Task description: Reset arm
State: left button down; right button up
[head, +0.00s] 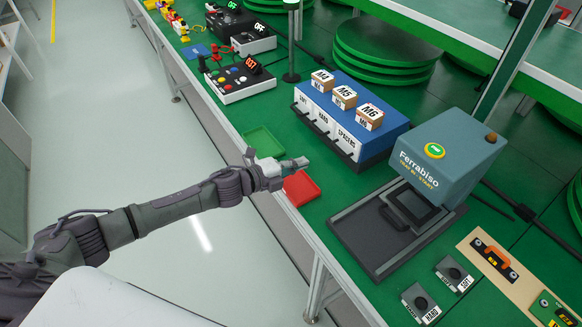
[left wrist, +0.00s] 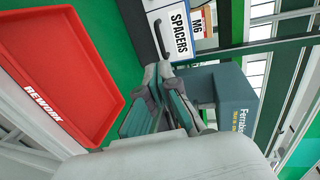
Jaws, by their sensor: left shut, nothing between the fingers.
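My left arm comes in from the left over the front edge of the green table. My left gripper (head: 300,162) is shut and empty, between the green tray (head: 262,142) and the red tray (head: 300,188). It seems to be above the table, though its exact height is hard to tell. In the left wrist view the closed fingers (left wrist: 158,76) hold nothing. The red tray (left wrist: 105,95) fills the left side there, is marked REWORK and looks empty. My right gripper is not in view.
A blue drawer unit (head: 345,125) with small boxes on top stands behind the gripper. The blue-grey Ferrabiso machine (head: 450,160) stands to the right. A button box (head: 240,82) lies further left. Floor is clear in front of the table.

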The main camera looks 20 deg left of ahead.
pick_arm(q)
jog(key=s+d+n+y, duration=0.1)
jog(key=s+n, duration=0.2)
jog(key=s+d+n+y, duration=0.1)
jog(key=s+n+y, duration=0.1)
jog(key=s+n, duration=0.1)
jog(key=s+d+f+n+y, duration=0.1)
jog(key=s+n, duration=0.2)
jog(key=n, duration=0.1)
jog(key=shift+t+y, duration=0.4)
jog(key=s+a+f+n+g+y, duration=0.25)
jog(key=s+n+g, duration=0.35)
jog(key=s, duration=0.7)
jog(key=s+a+f+n+g+y, duration=0.2)
jog(key=s+a+n+g, duration=0.2)
jog(key=s+n, duration=0.65)
jog(key=s+f+m, duration=0.3)
jog(key=f, duration=2.1)
jog(key=s+a+f+g, duration=0.2)
jog(key=s+f, duration=1.5)
jog(key=f, duration=0.1)
jog(key=shift+a, duration=0.4)
jog(key=shift+m, duration=0.35)
